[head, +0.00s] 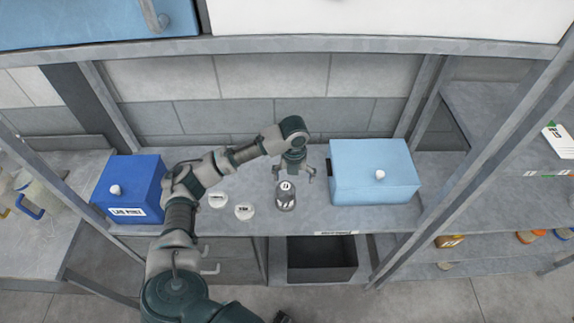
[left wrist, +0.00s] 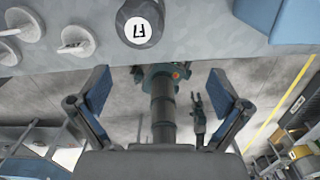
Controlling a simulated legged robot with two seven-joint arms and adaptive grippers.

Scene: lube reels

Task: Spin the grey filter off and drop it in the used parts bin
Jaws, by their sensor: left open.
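The grey filter (head: 285,198) stands upright on the middle shelf, with a white label on its top. In the left wrist view its labelled top (left wrist: 140,28) shows at the upper edge, beyond the fingers. My left gripper (head: 295,176) is open and empty, just behind and slightly right of the filter in the head view. Its two fingers also show spread apart in the left wrist view (left wrist: 160,97). A dark open bin (head: 322,272) sits below the shelf front. My right gripper (left wrist: 198,112) seems to show small in the left wrist view; its opening is unclear.
A dark blue box (head: 130,188) stands at the left, and a light blue box (head: 373,170) close on the right of my gripper. Frame posts and an upper shelf edge (head: 300,45) bound the space.

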